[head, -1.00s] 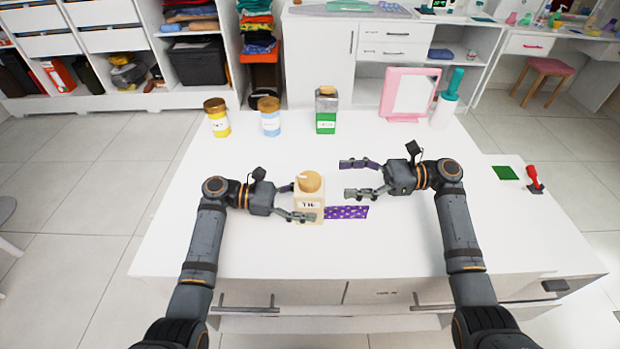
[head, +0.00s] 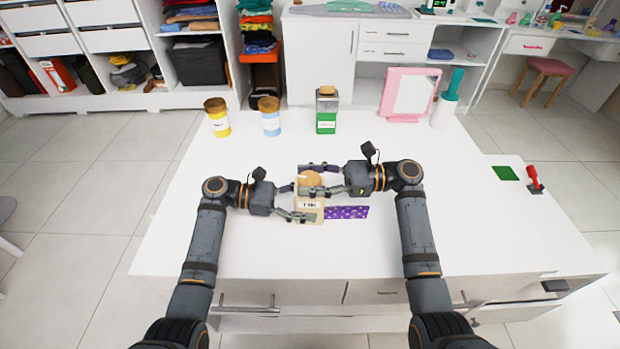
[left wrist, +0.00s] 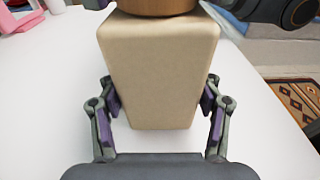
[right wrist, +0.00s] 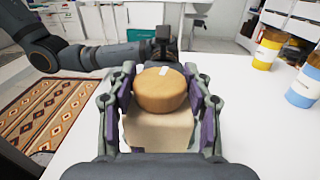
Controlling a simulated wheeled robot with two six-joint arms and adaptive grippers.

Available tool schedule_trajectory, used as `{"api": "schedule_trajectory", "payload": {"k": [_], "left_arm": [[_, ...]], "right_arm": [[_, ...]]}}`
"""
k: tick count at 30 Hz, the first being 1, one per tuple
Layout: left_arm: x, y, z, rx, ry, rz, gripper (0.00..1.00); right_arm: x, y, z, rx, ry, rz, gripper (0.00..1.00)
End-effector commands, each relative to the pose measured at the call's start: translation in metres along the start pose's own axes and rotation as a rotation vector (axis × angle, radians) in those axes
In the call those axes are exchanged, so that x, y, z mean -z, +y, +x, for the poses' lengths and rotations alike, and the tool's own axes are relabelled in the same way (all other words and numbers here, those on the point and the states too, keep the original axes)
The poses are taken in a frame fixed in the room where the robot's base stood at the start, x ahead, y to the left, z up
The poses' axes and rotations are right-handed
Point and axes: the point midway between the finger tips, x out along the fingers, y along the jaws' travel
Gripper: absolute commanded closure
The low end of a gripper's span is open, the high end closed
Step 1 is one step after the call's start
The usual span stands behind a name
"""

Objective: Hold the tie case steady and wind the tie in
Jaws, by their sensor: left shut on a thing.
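The beige tie case (head: 312,203) stands upright on the white table, with a round wooden knob (head: 309,178) on top. The purple patterned tie (head: 346,212) lies flat on the table, extending right from the case's base. My left gripper (head: 302,203) is shut on the case body, one finger on each side; the case fills the left wrist view (left wrist: 160,70). My right gripper (head: 302,180) is open, with its fingers on either side of the knob. In the right wrist view the knob (right wrist: 160,92) sits between the pads, with slim gaps.
A yellow-labelled jar (head: 217,118), a blue-labelled jar (head: 269,117) and a green-labelled jar (head: 326,110) stand along the table's back edge. A pink mirror (head: 408,95) and a teal-topped bottle (head: 446,100) stand back right.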

Motion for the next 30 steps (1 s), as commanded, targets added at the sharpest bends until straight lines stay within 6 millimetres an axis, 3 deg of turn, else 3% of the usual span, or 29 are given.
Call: {"api": "schedule_trajectory", "payload": {"k": [1,6,17,30], "left_arm": [[0.0001,0.0,0.0001,0.0,0.0,0.0,0.6],[0.0001,0.0,0.0001,0.0,0.0,0.0,0.6],[0.0,-0.0001,0.0002,0.0,0.0,0.0,0.6],[-0.0002,-0.0004,0.0007,0.001,-0.002,0.0,0.59]], "right_arm": [[0.0001,0.0,-0.0001,0.0,0.0,0.0,0.61],[0.0001,0.0,-0.0002,0.0,0.0,0.0,0.84],[0.0016,0.0006,0.0006,0.077,0.002,0.001,0.84],[0.0011,0.0012,0.0017,0.376,-0.002,0.001,0.84]]}}
